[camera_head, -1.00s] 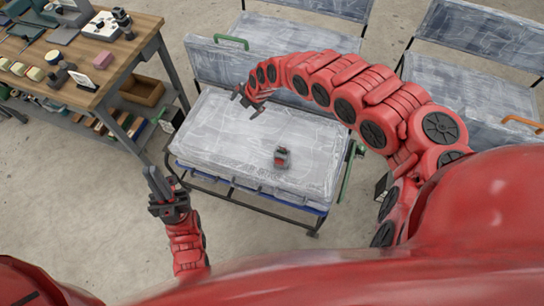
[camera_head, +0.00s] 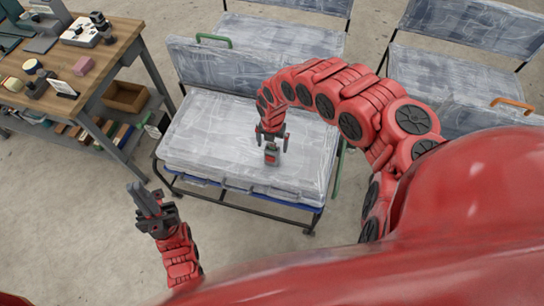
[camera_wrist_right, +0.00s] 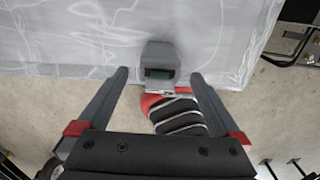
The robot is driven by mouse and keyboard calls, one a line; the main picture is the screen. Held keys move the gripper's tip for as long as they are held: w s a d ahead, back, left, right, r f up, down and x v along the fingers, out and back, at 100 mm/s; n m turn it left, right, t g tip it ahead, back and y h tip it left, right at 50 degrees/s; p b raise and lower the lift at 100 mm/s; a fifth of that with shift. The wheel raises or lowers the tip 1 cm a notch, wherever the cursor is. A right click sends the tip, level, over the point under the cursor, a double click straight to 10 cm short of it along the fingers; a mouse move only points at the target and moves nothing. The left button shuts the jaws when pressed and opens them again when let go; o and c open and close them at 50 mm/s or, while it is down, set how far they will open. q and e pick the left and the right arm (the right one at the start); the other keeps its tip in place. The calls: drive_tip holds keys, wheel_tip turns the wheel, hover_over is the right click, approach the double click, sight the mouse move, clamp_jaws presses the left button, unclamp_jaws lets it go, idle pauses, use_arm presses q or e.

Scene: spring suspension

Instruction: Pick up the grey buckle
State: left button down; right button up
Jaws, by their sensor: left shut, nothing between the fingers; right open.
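The grey buckle (camera_head: 271,155) with a red part stands on the wrapped seat of the near bench (camera_head: 215,150). It also shows in the right wrist view (camera_wrist_right: 160,55) as a grey block with a dark slot. My right gripper (camera_head: 272,142) is open just above and behind the buckle in the head view. In the right wrist view the buckle is between the lines of the open fingers (camera_wrist_right: 159,75), near their tips; contact cannot be told. My left gripper (camera_head: 139,192) is shut and empty, off the bench's front left corner.
A wooden workbench (camera_head: 112,50) with tools stands at the left, a brown box (camera_head: 126,97) on its lower shelf. More wrapped benches (camera_head: 435,85) stand behind. The seat around the buckle is clear.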

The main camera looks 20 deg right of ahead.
wheel_tip(320, 180, down, 5)
drive_tip(key=shift+a+r+p, duration=0.1)
drive_tip(key=shift+a+p, duration=0.05)
drive_tip(key=shift+p, duration=0.15)
drive_tip(key=shift+d+f, duration=0.2)
drive_tip(key=shift+f, duration=0.2)
drive_tip(key=shift+c, duration=0.3)
drive_tip(key=c, duration=1.5)
